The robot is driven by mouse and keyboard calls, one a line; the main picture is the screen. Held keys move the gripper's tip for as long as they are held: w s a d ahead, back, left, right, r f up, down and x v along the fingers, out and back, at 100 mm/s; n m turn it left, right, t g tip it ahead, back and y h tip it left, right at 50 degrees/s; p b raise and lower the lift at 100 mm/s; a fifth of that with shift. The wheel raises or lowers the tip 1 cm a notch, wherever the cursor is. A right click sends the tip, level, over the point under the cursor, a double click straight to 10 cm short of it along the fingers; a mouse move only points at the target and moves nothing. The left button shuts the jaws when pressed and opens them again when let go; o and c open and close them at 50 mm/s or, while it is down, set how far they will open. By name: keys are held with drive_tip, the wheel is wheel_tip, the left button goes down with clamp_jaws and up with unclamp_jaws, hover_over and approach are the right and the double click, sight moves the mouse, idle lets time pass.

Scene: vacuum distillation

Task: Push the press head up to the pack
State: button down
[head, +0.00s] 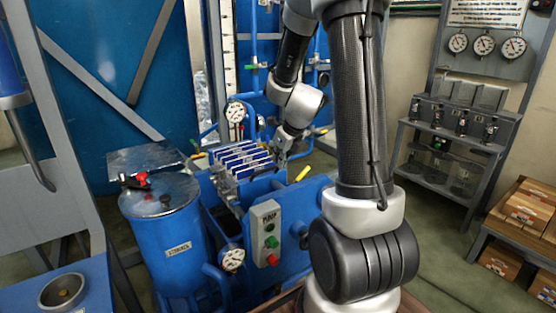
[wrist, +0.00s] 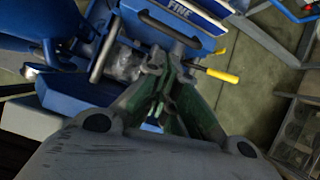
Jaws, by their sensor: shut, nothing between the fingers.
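The pack is a row of white-and-blue plates (head: 238,157) on the blue press frame in the head view. Its near plate, lettered FINE (wrist: 182,12), shows at the top of the wrist view. A blue plate with a dark curved handle, which looks like the press head (wrist: 195,44), stands just below the lettered plate. Whether the two touch, I cannot tell. My gripper (wrist: 160,82) is shut and empty, its fingertips close below this plate in the wrist view. In the head view my gripper (head: 282,150) is at the right of the pack, partly hidden.
A yellow-handled lever (wrist: 222,76) sticks out right of my fingertips. A pump box with green and red buttons (head: 265,232) stands in front of the press. A blue drum (head: 165,235) is at left. Gauges and a shelf rack (head: 450,150) stand at right, with open floor between.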

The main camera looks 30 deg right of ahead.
drive_tip(key=shift+m, duration=0.9)
drive_tip(key=x, duration=1)
drive_tip(key=shift+w+d, duration=0.15)
drive_tip(key=shift+r, duration=0.1)
drive_tip(key=shift+w+a+r, duration=0.1)
drive_tip(key=shift+w, duration=3.05)
drive_tip(key=shift+w+a, duration=0.1)
drive_tip(key=shift+w, duration=3)
wheel_tip(320, 180, up, 9)
hover_over(254, 162)
drive_tip(key=s, duration=0.2)
drive_tip(key=shift+d, duration=0.1)
